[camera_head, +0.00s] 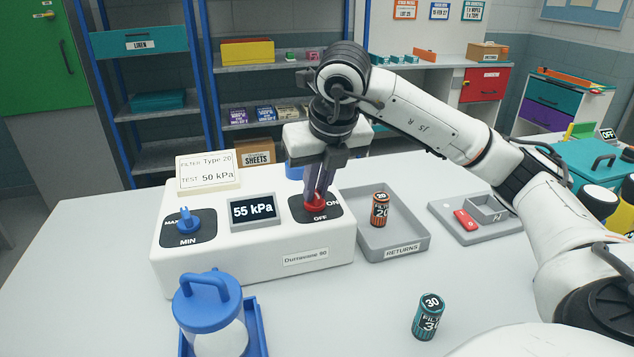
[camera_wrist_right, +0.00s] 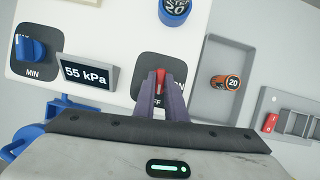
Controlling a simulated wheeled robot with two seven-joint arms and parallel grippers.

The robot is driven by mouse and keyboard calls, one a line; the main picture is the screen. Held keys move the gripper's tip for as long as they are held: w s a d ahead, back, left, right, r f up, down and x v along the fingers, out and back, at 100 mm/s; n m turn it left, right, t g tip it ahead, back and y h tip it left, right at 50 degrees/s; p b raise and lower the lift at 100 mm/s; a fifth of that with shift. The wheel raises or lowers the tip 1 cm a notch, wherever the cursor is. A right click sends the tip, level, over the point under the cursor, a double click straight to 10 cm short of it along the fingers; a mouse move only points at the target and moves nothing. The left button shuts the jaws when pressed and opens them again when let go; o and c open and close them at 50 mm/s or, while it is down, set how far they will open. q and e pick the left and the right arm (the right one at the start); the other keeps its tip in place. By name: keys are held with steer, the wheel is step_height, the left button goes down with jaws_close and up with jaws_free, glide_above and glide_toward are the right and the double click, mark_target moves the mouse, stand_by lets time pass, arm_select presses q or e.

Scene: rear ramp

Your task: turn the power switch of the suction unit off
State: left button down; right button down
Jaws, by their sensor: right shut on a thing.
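The white suction unit (camera_head: 270,259) stands on the table, with a display (camera_head: 254,211) reading 55 kPa. Its red power switch (camera_head: 315,203) sits on a dark plate marked ON and OFF at the unit's right. My right gripper (camera_head: 318,194) points down and is shut on the red switch. In the right wrist view the switch (camera_wrist_right: 160,80) shows between the two fingers, which hide part of it and of the plate. The exact angle of the switch is hard to tell. A blue dial (camera_head: 188,220) marked MIN and MAX sits at the unit's left. My left gripper is not in view.
A grey RETURNS tray (camera_head: 415,240) with an orange 20 filter (camera_head: 380,209) stands right of the unit. A teal 30 filter (camera_head: 428,316) and a blue-lidded jar (camera_head: 208,300) stand in front. A sign (camera_head: 208,174) stands on the unit's back left. The table's front left is clear.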

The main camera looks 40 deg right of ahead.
steer(key=shift+m, duration=0.5)
steer(key=c, duration=1.8)
jaws_free()
steer(key=shift+r, duration=0.1)
steer(key=shift+a+r, duration=0.1)
steer(key=shift+r, duration=0.25)
steer(key=p+v, duration=0.3)
steer(key=v, duration=0.6)
steer(key=shift+a+r, duration=0.2)
steer(key=shift+s, duration=0.1)
